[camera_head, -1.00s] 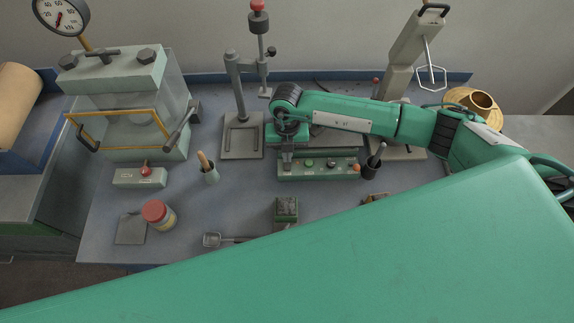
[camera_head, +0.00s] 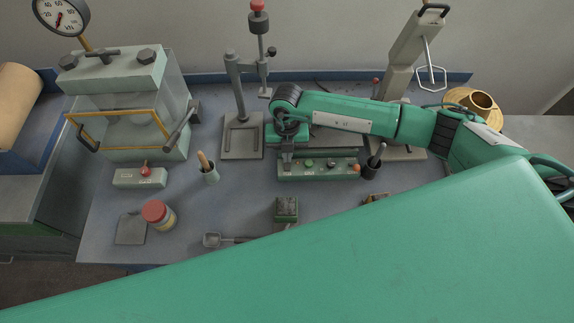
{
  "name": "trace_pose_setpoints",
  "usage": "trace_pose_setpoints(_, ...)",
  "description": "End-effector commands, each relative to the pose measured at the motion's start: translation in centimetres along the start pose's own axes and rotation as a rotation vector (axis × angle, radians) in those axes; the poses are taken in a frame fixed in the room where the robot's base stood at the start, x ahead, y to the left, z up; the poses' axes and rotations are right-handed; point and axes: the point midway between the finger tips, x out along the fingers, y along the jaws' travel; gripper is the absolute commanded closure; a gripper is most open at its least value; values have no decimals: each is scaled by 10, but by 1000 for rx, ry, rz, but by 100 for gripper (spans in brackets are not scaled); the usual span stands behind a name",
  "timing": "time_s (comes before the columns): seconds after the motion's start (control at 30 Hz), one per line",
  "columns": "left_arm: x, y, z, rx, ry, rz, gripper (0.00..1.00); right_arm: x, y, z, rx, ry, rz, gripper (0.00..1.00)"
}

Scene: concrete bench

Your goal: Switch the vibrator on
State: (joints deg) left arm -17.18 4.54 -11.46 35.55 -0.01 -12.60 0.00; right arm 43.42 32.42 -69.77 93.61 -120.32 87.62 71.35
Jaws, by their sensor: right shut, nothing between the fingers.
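The vibrator (camera_head: 320,173) is a low green unit in the middle of the bench, with a control panel along its front. The panel carries a green button (camera_head: 309,162), dark knobs and an orange-red knob (camera_head: 357,167) at its right end. My right gripper (camera_head: 287,166) is shut and empty, pointing down over the left end of the panel. It hides that part of the panel, and I cannot tell whether its tips touch it. My right forearm covers much of the unit behind the panel. My left gripper is not in view.
A stand (camera_head: 242,150) and a small pot with a brush (camera_head: 210,175) are to the left. A green-grey block (camera_head: 286,209) and a scoop (camera_head: 213,240) lie in front. A red-lidded jar (camera_head: 158,214) stands front left.

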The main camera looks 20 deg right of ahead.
Motion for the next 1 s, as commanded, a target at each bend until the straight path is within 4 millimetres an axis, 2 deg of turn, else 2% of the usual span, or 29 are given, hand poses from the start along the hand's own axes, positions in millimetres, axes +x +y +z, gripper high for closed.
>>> trace_pose_setpoints(1.0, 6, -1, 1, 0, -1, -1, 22, 7, 0, 1, 0, 0, 0, 100)
